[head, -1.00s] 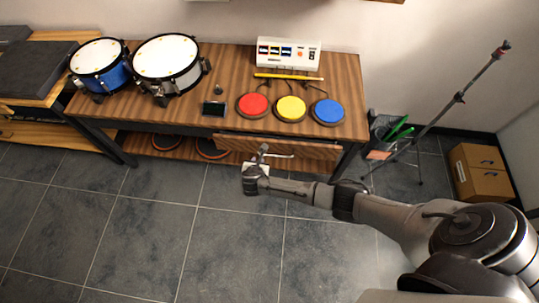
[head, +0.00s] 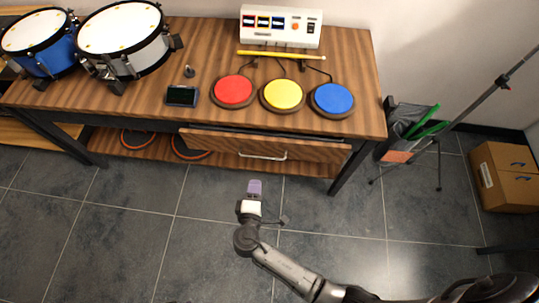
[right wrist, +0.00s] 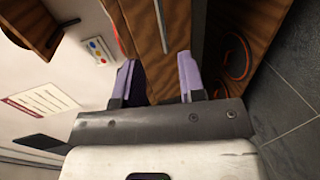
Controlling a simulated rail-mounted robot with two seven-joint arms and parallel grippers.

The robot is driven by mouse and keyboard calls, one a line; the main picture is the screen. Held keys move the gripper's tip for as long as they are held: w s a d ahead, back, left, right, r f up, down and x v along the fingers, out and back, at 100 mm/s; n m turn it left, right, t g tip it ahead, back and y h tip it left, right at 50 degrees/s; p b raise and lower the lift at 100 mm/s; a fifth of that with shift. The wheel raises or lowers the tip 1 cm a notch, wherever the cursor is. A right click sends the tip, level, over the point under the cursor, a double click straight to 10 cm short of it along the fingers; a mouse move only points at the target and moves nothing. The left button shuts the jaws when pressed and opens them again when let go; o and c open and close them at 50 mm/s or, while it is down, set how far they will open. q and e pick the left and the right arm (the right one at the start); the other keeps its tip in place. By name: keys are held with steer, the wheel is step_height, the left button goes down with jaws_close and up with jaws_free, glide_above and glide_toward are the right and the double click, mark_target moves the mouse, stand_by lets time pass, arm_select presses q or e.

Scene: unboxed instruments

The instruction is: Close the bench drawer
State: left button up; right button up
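The bench drawer (head: 225,143) is a wooden front under the right part of the bench top, with a pale bar handle (head: 263,156). Its top edge shows a little forward of the bench edge, so it looks slightly open; how far is hard to tell. My right gripper (head: 255,188) is in front of the drawer, below the handle in the head view, and apart from it. In the right wrist view its two purple fingers (right wrist: 160,78) stand apart with nothing between them, pointing toward the wooden bench. My left gripper is not in view.
The bench top (head: 140,95) carries drums, red, yellow and blue pads (head: 282,95), a drumstick and a white control box (head: 281,26). A folded stand (head: 440,125) and a cardboard box (head: 505,178) are at the right. The tiled floor before the bench is clear.

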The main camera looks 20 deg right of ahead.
mark_target(261, 157)
steer(key=shift+b+x, duration=1.9)
steer(key=shift+x, duration=4.9)
steer(key=shift+c, duration=0.5)
steer(key=c, duration=0.3)
jaws_close()
